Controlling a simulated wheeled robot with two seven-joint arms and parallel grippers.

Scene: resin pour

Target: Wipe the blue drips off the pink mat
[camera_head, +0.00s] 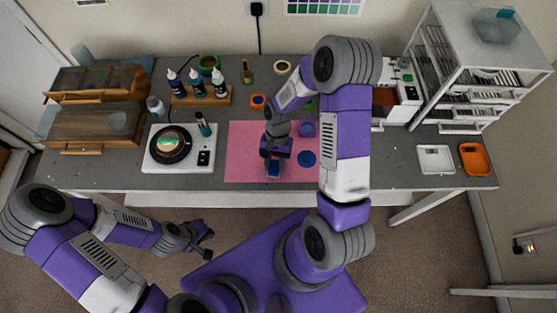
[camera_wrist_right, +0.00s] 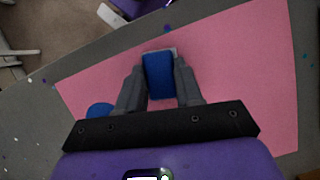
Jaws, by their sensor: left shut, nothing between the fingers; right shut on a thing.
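The pink mat (camera_head: 240,140) lies on the grey workbench and also fills much of the right wrist view (camera_wrist_right: 240,70). My right gripper (camera_head: 274,166) is shut on a blue block with a pale edge, perhaps a sponge (camera_wrist_right: 158,76), low over the mat's front part. I cannot tell whether the block touches the mat. A flat round blue shape (camera_head: 306,158) lies on the mat to the right of the gripper. I make out no separate small drips on the mat; my right arm hides part of it. My left gripper (camera_head: 207,241) is shut and empty, in front of the bench.
A white hotplate (camera_head: 150,158) with a black round pan stands left of the mat. Dropper bottles (camera_head: 196,85) stand in a wooden rack behind. A white scale (camera_head: 435,159) and orange tray (camera_head: 475,160) lie far right.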

